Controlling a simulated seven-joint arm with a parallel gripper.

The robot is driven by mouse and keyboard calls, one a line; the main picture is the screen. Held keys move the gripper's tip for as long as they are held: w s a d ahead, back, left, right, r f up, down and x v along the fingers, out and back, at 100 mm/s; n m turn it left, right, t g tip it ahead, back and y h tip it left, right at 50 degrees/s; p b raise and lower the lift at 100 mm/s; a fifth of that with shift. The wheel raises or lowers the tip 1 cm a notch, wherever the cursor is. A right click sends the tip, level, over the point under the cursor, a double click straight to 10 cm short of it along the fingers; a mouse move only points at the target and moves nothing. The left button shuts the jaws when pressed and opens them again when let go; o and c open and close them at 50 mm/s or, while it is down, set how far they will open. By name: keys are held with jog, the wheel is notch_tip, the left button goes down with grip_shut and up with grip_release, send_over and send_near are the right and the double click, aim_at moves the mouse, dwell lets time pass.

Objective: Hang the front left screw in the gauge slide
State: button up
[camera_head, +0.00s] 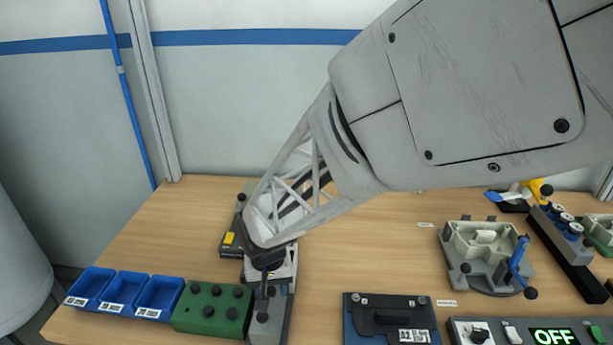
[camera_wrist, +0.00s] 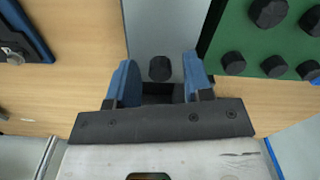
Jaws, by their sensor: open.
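The green block (camera_head: 210,325) at the front left holds several black-headed screws; it also shows at the right of the wrist view (camera_wrist: 245,45). I take the narrow grey metal piece beside it (camera_head: 277,327) to be the gauge slide; it also shows in the wrist view (camera_wrist: 165,25). A black round head (camera_wrist: 160,68) appears on this grey piece, between the blue fingers in the picture. My gripper (camera_wrist: 157,62) is open over the grey piece, and no grip on the head shows. The wrist hides part of the grey piece in the head view.
Blue bins (camera_head: 125,292) stand left of the green block. A dark blue fixture (camera_head: 390,320) stands to the right, with bare table between. A control panel (camera_head: 540,332) reads OFF. A grey fixture with a blue lever (camera_head: 485,255) stands farther back.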

aim_at(272, 289)
notch_tip(272, 289, up, 13)
jog(key=shift+f, duration=0.15)
dwell(0.7)
jog(key=shift+d, duration=0.1)
dwell(0.5)
jog(key=s+d+r+m+t, duration=0.1)
jog(key=s+d+r, duration=0.15)
jog(key=d, duration=0.65)
jog(key=s+d+r+m, duration=0.1)
jog(key=d+r, duration=0.2)
jog(key=d, duration=0.6)
jog(key=s+d+r+m+t, duration=0.1)
jog(key=s+d, duration=0.9)
jog(key=d, duration=0.2)
jog(key=shift+d+t, duration=0.3)
jog(key=shift+d, duration=0.05)
